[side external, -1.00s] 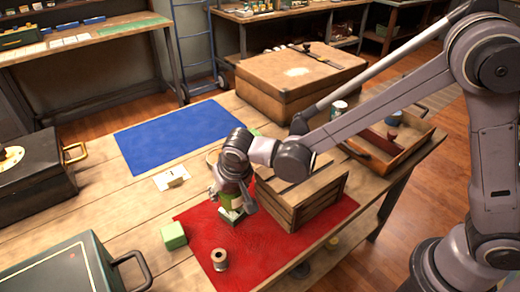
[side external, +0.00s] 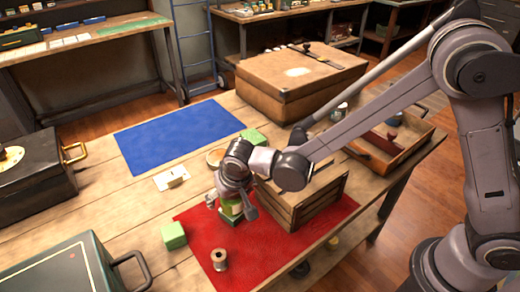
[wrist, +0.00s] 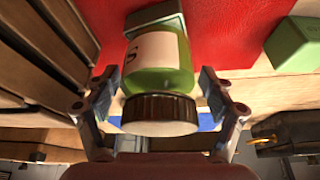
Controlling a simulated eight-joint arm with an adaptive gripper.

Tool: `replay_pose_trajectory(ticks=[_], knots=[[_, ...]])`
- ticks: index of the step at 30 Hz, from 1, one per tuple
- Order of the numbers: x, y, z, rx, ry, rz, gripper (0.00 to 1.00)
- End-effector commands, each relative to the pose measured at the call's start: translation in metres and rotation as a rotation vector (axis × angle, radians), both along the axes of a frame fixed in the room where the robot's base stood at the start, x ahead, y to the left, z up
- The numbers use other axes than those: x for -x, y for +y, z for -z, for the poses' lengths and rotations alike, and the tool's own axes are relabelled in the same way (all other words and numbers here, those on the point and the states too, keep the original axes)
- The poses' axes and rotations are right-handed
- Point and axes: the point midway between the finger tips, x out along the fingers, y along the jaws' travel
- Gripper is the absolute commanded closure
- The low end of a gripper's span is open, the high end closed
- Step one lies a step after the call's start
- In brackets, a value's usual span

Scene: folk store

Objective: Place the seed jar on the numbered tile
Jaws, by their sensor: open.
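The seed jar (wrist: 158,70) is green with a pale label and a dark brown ribbed lid. In the side external view the jar (side external: 231,205) is partly hidden by my gripper (side external: 231,204). In the wrist view the fingers of my gripper (wrist: 158,95) are spread on both sides of the lid, with a gap showing on the right. The jar's base is at a grey-green block-like piece (wrist: 158,17) on the red mat; I cannot tell whether this is the numbered tile. A white tile-like card (side external: 162,184) with a small pale piece lies left of the gripper.
A slatted wooden crate (side external: 308,205) stands close right of my gripper on the red mat (side external: 250,257). A green block (side external: 173,236) and a thread spool (side external: 220,260) are nearby. Another green block (side external: 254,137) lies by the clear blue mat (side external: 175,137).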

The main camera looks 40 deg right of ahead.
Motion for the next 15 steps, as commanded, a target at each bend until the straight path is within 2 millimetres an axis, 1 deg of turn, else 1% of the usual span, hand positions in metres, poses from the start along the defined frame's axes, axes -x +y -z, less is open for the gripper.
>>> replay_pose_trajectory(ticks=[4,7,11,15], knots=[[0.001,0.000,-0.006,0.000,0.000,0.000,0.18],[0.005,0.001,-0.015,0.000,0.000,-0.002,0.18],[0.013,0.002,-0.033,0.001,0.000,-0.002,0.18],[0.022,0.003,-0.056,0.000,0.000,-0.001,0.18]])
